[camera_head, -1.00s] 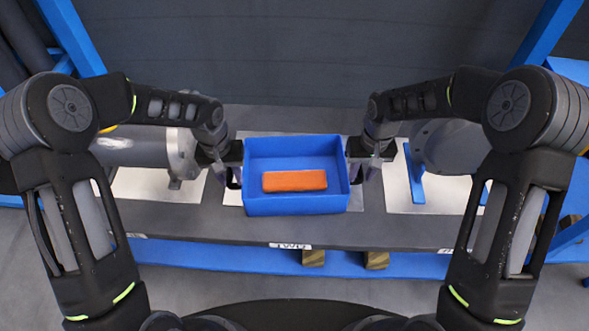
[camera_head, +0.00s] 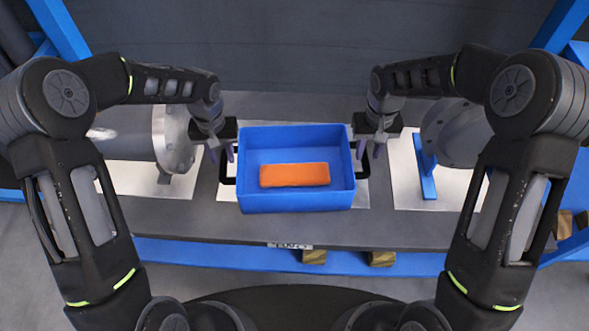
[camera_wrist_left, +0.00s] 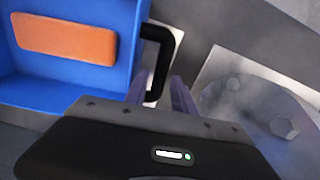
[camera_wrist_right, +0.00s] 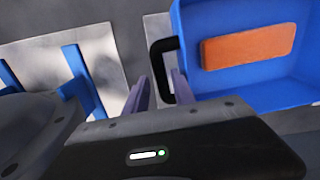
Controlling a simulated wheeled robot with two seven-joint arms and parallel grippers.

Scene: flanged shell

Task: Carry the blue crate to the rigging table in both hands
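The blue crate (camera_head: 296,202) sits upright on a white plate on the grey table (camera_head: 400,232), with an orange block (camera_head: 294,175) lying inside it. It has a black handle on each side. My left gripper (camera_head: 222,154) is open at the left handle (camera_head: 229,181); in the left wrist view its fingers (camera_wrist_left: 161,94) are apart, near the handle (camera_wrist_left: 172,45). My right gripper (camera_head: 370,150) is open at the right handle (camera_head: 363,174); in the right wrist view its fingers (camera_wrist_right: 163,92) are apart around the handle's line (camera_wrist_right: 156,62). Contact with the handles cannot be told.
A grey flanged cylinder (camera_head: 140,135) lies on the left of the table. Another flanged part (camera_head: 455,132) stands on the right beside a blue support (camera_head: 424,168). Blue frame posts rise at both back corners. Wooden blocks (camera_head: 382,259) show below the table's front edge.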

